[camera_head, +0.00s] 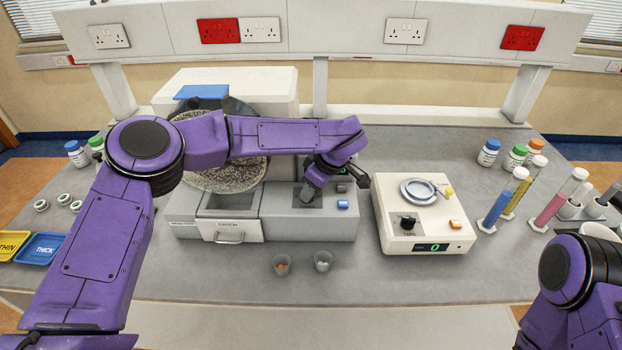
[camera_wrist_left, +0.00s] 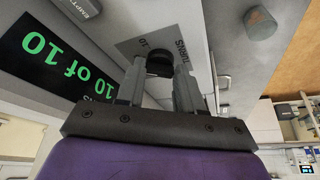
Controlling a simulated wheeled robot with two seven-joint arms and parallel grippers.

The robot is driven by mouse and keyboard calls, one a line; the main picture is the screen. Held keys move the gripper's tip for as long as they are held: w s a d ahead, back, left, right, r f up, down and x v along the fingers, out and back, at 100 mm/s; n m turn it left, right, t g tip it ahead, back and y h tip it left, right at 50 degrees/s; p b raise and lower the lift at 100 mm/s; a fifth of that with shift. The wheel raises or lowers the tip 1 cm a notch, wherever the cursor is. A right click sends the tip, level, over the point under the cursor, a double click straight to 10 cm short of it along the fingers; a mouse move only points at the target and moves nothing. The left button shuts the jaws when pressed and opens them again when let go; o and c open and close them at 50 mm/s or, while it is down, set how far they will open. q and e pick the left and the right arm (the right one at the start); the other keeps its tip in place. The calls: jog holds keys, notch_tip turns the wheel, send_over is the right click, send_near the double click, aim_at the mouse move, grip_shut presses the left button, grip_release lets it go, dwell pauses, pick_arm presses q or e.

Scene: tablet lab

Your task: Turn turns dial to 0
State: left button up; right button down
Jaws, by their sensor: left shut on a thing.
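The turns dial (camera_wrist_left: 160,65) is a dark round knob on the grey front panel of the tablet machine (camera_head: 300,222). In the left wrist view it sits between the fingers of my left gripper (camera_wrist_left: 160,82), beside lettering that reads TURNS. My left gripper also shows in the head view (camera_head: 308,194), reaching down to the panel, shut on the dial. There the arm and fingers hide the dial. A dark display (camera_wrist_left: 55,62) near the dial reads "10 of 10" in green. My right arm shows at the lower right, with its gripper out of view.
A blue button (camera_head: 342,204) is on the panel close to my left gripper. Two small cups (camera_head: 282,264) (camera_head: 323,261) stand in front. Tubes and bottles are at the right; blue and yellow trays lie left.

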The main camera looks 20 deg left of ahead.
pick_arm(q)
jog(key=n, duration=0.1)
jog(key=n+g+p, duration=0.1)
jog(key=n, duration=0.1)
jog(key=shift+w+n+g+p, duration=0.25)
jog(key=shift+n+g+p, duration=0.05)
jog(key=shift+n+p, duration=0.1)
jog(key=shift+w+n+g, duration=0.15)
jog(key=shift+n+g, duration=0.35)
jog(key=shift+n, duration=0.7)
jog(key=shift+w+f+n+g, duration=0.15)
jog(key=shift+n+g, duration=0.25)
jog(key=shift+n, duration=0.8)
jog(key=o, duration=0.9)
jog(key=shift+a, duration=0.1)
jog(key=shift+c, duration=0.2)
jog(key=shift+o, duration=0.9)
